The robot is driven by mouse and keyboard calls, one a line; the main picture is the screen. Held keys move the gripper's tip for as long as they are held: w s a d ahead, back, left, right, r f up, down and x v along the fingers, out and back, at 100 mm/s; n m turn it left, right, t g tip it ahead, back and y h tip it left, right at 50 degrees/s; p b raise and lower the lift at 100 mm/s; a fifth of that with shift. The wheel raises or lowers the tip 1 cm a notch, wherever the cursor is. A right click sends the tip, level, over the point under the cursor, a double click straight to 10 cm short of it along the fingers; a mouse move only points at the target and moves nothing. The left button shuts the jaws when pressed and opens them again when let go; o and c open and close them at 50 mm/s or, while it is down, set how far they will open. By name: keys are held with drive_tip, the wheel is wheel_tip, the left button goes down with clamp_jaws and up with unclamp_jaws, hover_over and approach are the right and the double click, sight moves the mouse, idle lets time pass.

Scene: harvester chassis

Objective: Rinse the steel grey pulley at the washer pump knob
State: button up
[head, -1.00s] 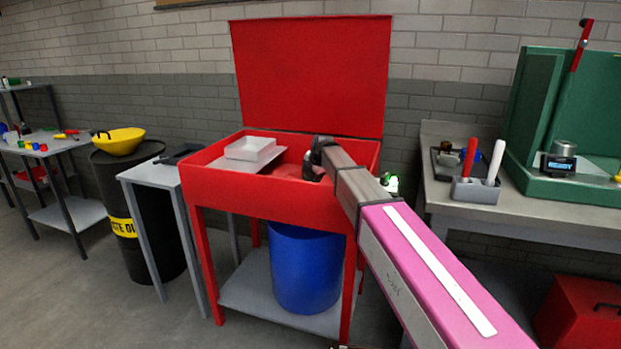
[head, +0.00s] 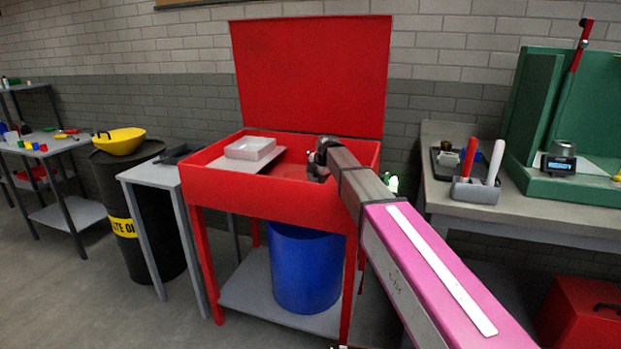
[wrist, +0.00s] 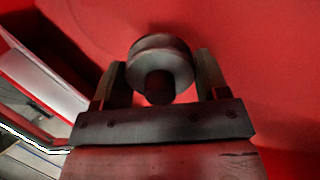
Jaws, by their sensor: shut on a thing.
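In the wrist view, the grey pulley (wrist: 160,62), round with a darker hub facing me, sits between the two fingers of my gripper (wrist: 160,82), which is shut on it. In the head view, my gripper (head: 319,166) is inside the right part of the red washer basin (head: 262,189), at about rim height. The pulley cannot be made out there. The washer's red lid (head: 312,75) stands open behind. I cannot make out the pump knob in either view.
A pale tray (head: 250,148) rests on a grey shelf in the basin's left part. A blue drum (head: 304,268) stands underneath. A small grey table (head: 150,174) and black barrel (head: 130,215) are left. A workbench (head: 540,215) with red and white-handled tools is right.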

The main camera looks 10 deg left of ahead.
drive_tip(key=shift+s+d, duration=1.05)
drive_tip(key=shift+s, duration=0.2)
drive_tip(key=shift+s+d, duration=1)
drive_tip(key=shift+s, duration=0.2)
drive_tip(key=s+d+r, duration=0.3)
drive_tip(key=r, duration=0.1)
drive_tip(key=shift+s+d, duration=0.15)
drive_tip(key=shift+s, duration=0.2)
idle(0.5)
